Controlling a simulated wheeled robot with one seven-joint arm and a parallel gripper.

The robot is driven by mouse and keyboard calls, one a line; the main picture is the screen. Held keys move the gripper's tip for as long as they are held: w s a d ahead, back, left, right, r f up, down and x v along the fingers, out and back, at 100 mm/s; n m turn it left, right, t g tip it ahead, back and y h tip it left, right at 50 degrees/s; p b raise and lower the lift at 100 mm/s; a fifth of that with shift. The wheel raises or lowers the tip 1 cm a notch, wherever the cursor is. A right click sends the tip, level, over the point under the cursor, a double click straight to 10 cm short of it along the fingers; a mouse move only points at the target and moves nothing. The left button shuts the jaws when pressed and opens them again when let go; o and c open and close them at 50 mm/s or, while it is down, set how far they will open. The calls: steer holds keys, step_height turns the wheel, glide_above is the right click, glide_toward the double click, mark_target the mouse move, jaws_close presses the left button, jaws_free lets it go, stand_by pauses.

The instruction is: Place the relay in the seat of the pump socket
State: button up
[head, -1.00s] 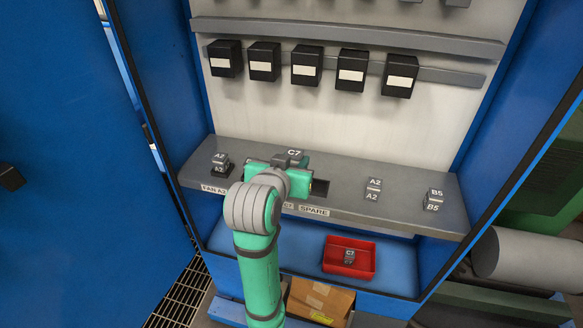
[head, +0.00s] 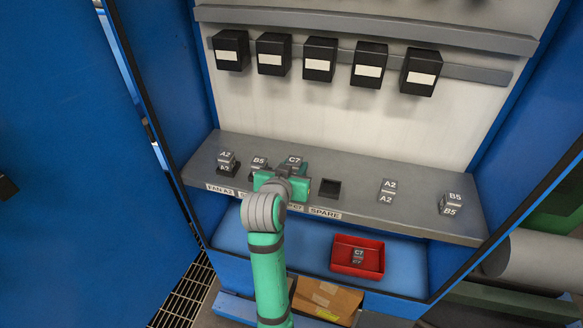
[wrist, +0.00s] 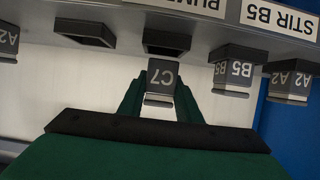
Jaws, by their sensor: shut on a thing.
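My gripper (head: 290,180) is shut on a grey relay marked C7 (head: 294,162), which shows upside down between the fingers in the wrist view (wrist: 162,80). In the wrist view the relay is in line with the black pump socket (wrist: 167,42), whose label (wrist: 190,5) is partly cut off. A narrow gap seems to show between relay and socket, so the relay appears just above the seat. I cannot tell if they touch. In the head view my gripper and arm hide the pump socket.
Relays marked A2 (head: 226,158) and B5 (head: 259,162) sit in sockets left of my gripper. The spare socket (head: 330,188) to the right is empty. Loose-looking A2 (head: 388,191) and B5 (head: 452,204) relays stand further right. A red bin (head: 345,266) below holds another C7 relay.

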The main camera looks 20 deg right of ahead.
steer(key=shift+d+f, duration=0.1)
steer(key=shift+f, duration=0.1)
steer(key=shift+f, duration=0.2)
steer(key=shift+f, duration=0.3)
steer(key=shift+f, duration=0.15)
steer(key=o, duration=1.1)
